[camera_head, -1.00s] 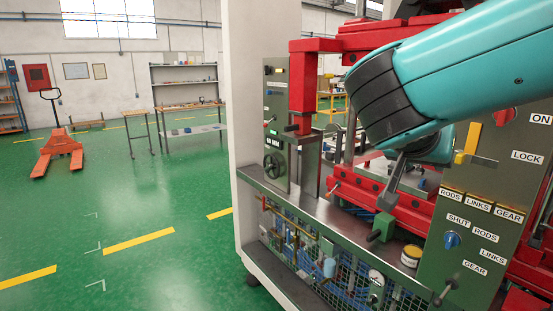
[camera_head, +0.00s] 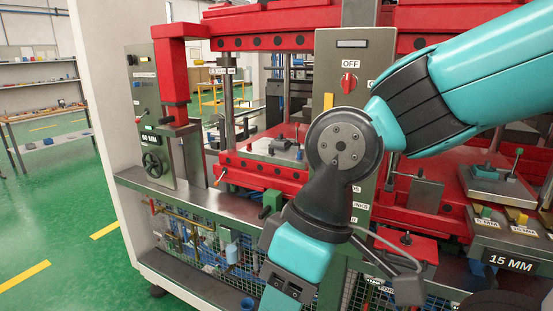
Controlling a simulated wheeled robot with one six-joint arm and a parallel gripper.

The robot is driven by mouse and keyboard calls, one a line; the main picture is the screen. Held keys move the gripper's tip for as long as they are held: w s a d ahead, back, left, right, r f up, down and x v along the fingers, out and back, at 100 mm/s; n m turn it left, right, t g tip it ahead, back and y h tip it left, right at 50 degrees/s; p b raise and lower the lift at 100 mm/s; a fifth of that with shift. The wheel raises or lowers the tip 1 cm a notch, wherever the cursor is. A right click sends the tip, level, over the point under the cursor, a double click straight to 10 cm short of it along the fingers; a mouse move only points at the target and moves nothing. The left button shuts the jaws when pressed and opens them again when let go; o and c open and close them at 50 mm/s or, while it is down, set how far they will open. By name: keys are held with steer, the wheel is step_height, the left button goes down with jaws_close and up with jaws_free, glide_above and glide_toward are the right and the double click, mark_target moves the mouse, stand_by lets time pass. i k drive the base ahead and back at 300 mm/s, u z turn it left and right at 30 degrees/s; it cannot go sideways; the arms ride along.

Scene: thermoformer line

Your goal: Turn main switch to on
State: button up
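The main switch is a red rotary knob (camera_head: 348,83) on the upper part of a grey-green control panel (camera_head: 352,125). A white OFF label (camera_head: 350,64) sits right above it. The knob's grip looks upright, in line with OFF. A sliver of another label shows to its right, cut off by my arm, so its text cannot be read. My arm crosses in front of the panel's right edge and lower part, below and right of the knob, without covering the knob. My gripper's fingers are not seen.
A left panel (camera_head: 146,105) carries a black handwheel (camera_head: 152,164). Red press beams (camera_head: 270,42) run behind. Right are a 15 MM block (camera_head: 512,262) and a station with small levers. Green floor at left is free.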

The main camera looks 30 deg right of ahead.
mark_target(348, 82)
steer(key=z, duration=0.8)
